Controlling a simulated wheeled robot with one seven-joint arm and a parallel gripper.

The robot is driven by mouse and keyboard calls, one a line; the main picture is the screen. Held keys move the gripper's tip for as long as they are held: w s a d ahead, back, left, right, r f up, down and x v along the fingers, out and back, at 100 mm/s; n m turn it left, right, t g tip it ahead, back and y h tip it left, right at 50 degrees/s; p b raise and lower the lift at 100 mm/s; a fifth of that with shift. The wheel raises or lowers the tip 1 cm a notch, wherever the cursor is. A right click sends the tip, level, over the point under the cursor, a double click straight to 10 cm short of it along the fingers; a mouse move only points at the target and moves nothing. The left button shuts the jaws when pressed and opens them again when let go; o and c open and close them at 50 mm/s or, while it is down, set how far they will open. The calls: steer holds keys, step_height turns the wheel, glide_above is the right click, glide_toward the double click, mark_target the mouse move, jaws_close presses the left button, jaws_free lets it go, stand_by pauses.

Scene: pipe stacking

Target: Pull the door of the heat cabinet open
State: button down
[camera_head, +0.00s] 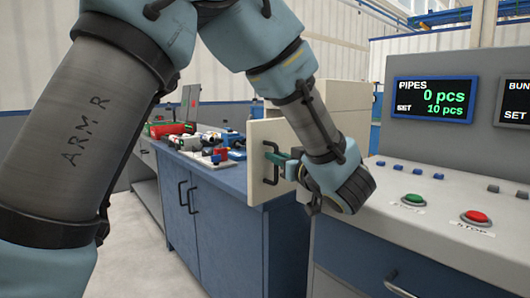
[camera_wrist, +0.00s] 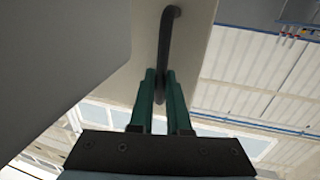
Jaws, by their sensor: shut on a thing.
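The heat cabinet (camera_head: 333,104) is a cream box behind my forearm, on the bench by the control desk. Its cream door (camera_head: 260,142) stands out at an angle to the left of the box, partly open. The door also shows in the wrist view (camera_wrist: 195,30), with its dark bar handle (camera_wrist: 165,50) between my fingers. In the head view the handle (camera_head: 270,160) is partly covered by the fingers. My gripper (camera_head: 279,158) is shut on the handle, and its green fingers also show in the wrist view (camera_wrist: 161,98). The cabinet's inside is hidden by the door and my arm.
A blue bench (camera_head: 225,215) with black handles stands below the door. Pipe fittings and red and green parts (camera_head: 222,155) lie on its top at the left. On the right is a control desk with a green button (camera_head: 413,199), a red button (camera_head: 476,216) and a counter screen (camera_head: 432,99).

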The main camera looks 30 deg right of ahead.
steer(key=shift+s+d, duration=0.3)
steer(key=shift+s, duration=0.2)
steer(key=c, duration=0.9)
jaws_free()
steer(key=s, duration=1)
steer(key=shift+s, duration=0.4)
steer(key=shift+s, duration=0.1)
